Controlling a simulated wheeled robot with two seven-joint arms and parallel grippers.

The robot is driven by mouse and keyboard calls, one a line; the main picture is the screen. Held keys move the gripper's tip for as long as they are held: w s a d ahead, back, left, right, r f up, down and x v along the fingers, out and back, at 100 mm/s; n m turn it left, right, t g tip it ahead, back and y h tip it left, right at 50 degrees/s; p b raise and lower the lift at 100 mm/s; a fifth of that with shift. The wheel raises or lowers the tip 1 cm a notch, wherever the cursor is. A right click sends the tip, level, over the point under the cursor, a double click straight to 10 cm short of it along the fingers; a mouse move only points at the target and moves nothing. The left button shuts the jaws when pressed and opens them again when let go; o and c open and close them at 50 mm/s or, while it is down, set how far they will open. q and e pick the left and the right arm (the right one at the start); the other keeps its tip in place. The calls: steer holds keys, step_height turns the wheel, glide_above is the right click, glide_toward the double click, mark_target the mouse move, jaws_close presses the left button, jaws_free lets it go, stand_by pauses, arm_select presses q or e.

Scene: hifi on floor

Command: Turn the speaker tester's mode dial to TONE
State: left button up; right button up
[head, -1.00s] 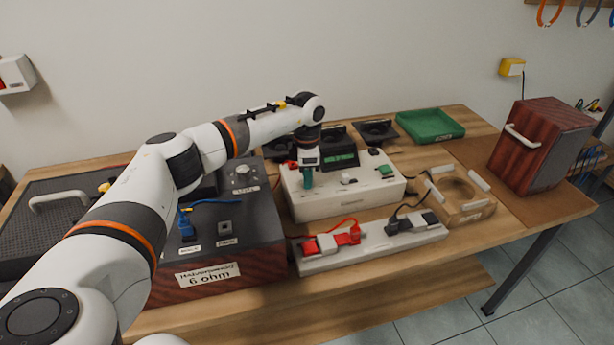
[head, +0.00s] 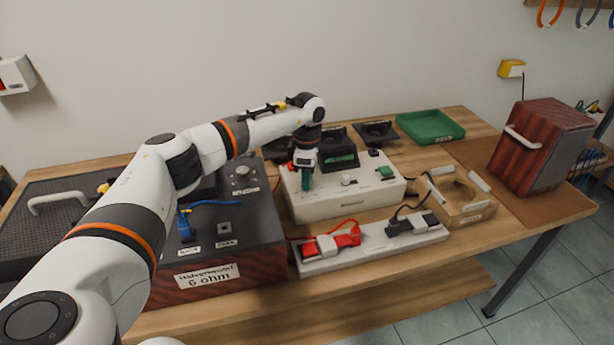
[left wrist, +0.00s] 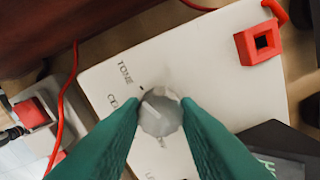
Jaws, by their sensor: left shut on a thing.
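The speaker tester (head: 345,207) is a white box in the middle of the table in the head view. Its grey faceted mode dial (left wrist: 161,116) shows in the left wrist view, beside the printed words TONE (left wrist: 125,72) and others partly covered. A pale line runs across the dial's face, and a small dark mark lies by its upper-left edge, near TONE. I cannot tell for certain which word the dial is set to. My left gripper (head: 306,183), with green fingers, points down at the tester's left part and is shut on the dial, one finger on each side. The right gripper is out of view.
A red socket (left wrist: 259,43) is on the tester's top. A power strip (head: 372,246) with red and black plugs lies in front. A 6 ohm speaker box (head: 232,262) stands left, a wooden cradle (head: 462,200) right, and a green tray (head: 430,126) behind.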

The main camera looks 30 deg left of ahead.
arm_select(q)
steer(key=o, duration=1)
step_height(320, 180, up, 12)
steer(key=shift+r+b, duration=0.1)
steer(key=shift+b, duration=0.4)
